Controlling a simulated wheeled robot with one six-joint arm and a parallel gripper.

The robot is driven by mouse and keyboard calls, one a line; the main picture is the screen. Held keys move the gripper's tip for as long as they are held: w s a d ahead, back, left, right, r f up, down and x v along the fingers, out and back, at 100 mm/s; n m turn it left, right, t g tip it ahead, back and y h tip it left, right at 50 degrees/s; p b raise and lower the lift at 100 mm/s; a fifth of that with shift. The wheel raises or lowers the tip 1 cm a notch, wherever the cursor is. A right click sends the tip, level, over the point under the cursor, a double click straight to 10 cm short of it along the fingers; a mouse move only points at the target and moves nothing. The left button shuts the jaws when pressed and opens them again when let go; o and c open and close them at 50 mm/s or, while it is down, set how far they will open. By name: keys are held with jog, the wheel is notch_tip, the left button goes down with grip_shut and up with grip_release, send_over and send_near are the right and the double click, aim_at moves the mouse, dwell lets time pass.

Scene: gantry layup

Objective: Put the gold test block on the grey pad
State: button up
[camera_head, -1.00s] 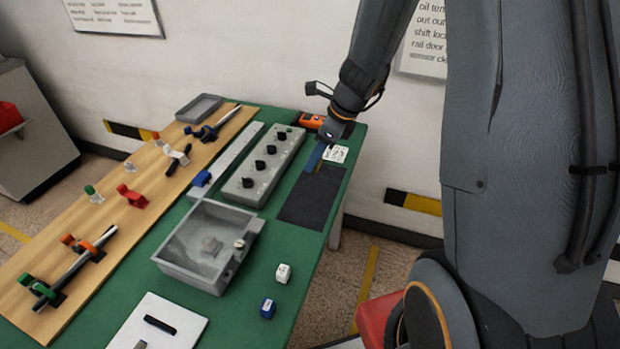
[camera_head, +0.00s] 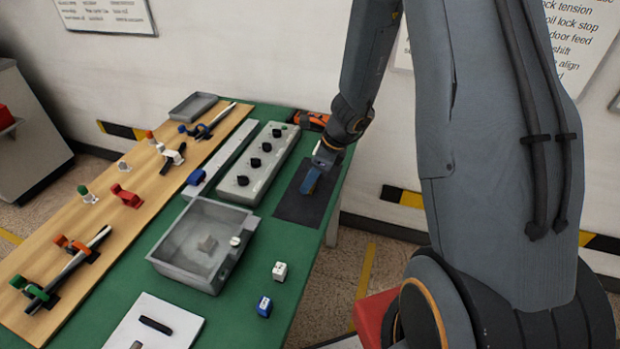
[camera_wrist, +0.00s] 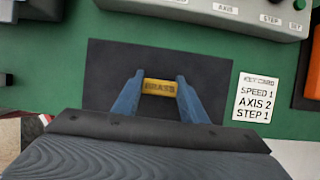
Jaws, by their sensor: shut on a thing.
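The gold test block (camera_wrist: 159,87), with dark lettering on its face, sits between the blue fingers of my gripper (camera_wrist: 160,82) in the wrist view. My gripper is shut on it. The dark grey pad (camera_wrist: 210,75) lies flat on the green table beneath and around the block. In the head view, my gripper (camera_head: 311,181) points down over the pad (camera_head: 293,208), and the block is hidden or too small to make out. I cannot tell whether the block touches the pad or is held just above it.
A grey control box (camera_head: 258,161) with black knobs stands left of the pad. A white card (camera_wrist: 258,97) lies right of the pad in the wrist view. An open grey bin (camera_head: 170,268) and two small cubes, white (camera_head: 280,271) and blue (camera_head: 264,306), are nearer.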

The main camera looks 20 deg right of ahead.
jog(key=shift+f, duration=0.25)
jog(key=o, duration=1.3)
jog(key=shift+o, duration=0.2)
jog(key=shift+r, duration=0.2)
jog(key=shift+d+r, duration=0.1)
jog(key=shift+r, duration=0.3)
jog(key=v, duration=1.1)
jog(key=s+a+r+n+h, duration=0.2)
jog(key=s+n, duration=0.5)
jog(key=n, duration=0.5)
jog(key=s+a+r+n+g+h, duration=0.1)
jog(key=s+r+n, duration=0.1)
jog(key=s+n, duration=0.5)
jog(key=n, duration=0.6)
jog(key=shift+s+a+r+h, duration=0.2)
jog(key=shift+s+a+h, duration=0.2)
